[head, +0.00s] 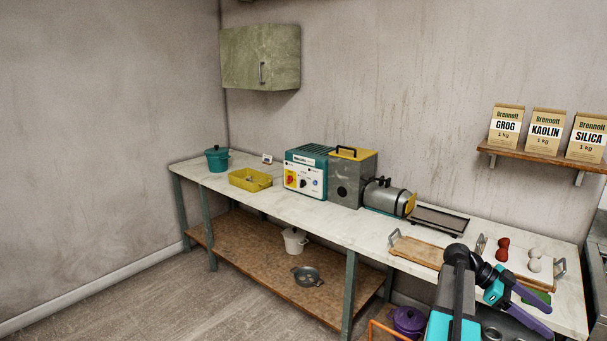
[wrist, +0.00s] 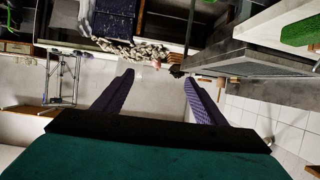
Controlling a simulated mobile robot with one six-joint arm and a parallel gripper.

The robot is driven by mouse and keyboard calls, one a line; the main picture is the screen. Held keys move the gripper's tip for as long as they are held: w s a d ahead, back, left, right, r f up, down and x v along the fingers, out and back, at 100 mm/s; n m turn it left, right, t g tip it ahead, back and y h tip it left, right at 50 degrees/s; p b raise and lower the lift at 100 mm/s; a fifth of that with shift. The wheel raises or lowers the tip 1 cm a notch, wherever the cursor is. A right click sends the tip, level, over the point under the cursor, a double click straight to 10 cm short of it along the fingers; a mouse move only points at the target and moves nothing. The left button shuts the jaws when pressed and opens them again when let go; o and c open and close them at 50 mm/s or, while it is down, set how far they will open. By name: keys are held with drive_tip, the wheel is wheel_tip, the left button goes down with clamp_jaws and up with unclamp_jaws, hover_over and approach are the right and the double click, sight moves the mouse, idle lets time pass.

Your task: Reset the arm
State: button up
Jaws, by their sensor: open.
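My gripper (head: 531,307) is at the lower right of the head view, at the end of my dark and teal arm, over the right end of the long workbench (head: 330,212). Its two purple fingers are apart. In the wrist view my gripper (wrist: 158,78) shows the fingers spread with nothing between them. Beyond the fingertips the wrist view shows floor and room furniture, apart from the fingers. Part of the bench's right end is hidden behind my arm.
Near my arm on the bench are a wooden board (head: 418,252), a white tray (head: 510,254) with red and white lumps, and a dark tray (head: 439,220). A shelf (head: 535,152) with three bags hangs above. A purple pot (head: 408,320) sits below. Floor at left is clear.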

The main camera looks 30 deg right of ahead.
drive_tip(key=w+a+f+n+t+h+b, duration=0.1)
drive_tip(key=w+a+f+n+b, duration=0.15)
drive_tip(key=w+a+f, duration=0.75)
drive_tip(key=w+a+f+n+t+h+b, duration=0.15)
drive_tip(key=w+a+f+n, duration=0.25)
drive_tip(key=w+a+f, duration=0.55)
drive_tip(key=s+a+f+n+t+b, duration=0.1)
drive_tip(key=a+f+n, duration=0.2)
drive_tip(key=a+f, duration=0.55)
drive_tip(key=a+f+n+t, duration=0.1)
drive_tip(key=a+f+n, duration=0.4)
drive_tip(key=f, duration=0.6)
drive_tip(key=s+a+f+n+y, duration=0.3)
drive_tip(key=s+a+f+n, duration=0.1)
drive_tip(key=a, duration=0.6)
drive_tip(key=s+a+f+n+t+y+b, duration=0.1)
drive_tip(key=s+a+f+n+y, duration=0.1)
drive_tip(key=s+a+f+n, duration=0.2)
drive_tip(key=s+a+f+n+t+y+b, duration=0.1)
drive_tip(key=s+a+f+n+y, duration=0.2)
drive_tip(key=a+f+n, duration=0.5)
drive_tip(key=shift+s+a+f+y, duration=0.35)
drive_tip(key=shift+s+a+f, duration=0.85)
drive_tip(key=shift+a, duration=3)
drive_tip(key=shift+w+f, duration=0.4)
drive_tip(key=shift+w, duration=0.05)
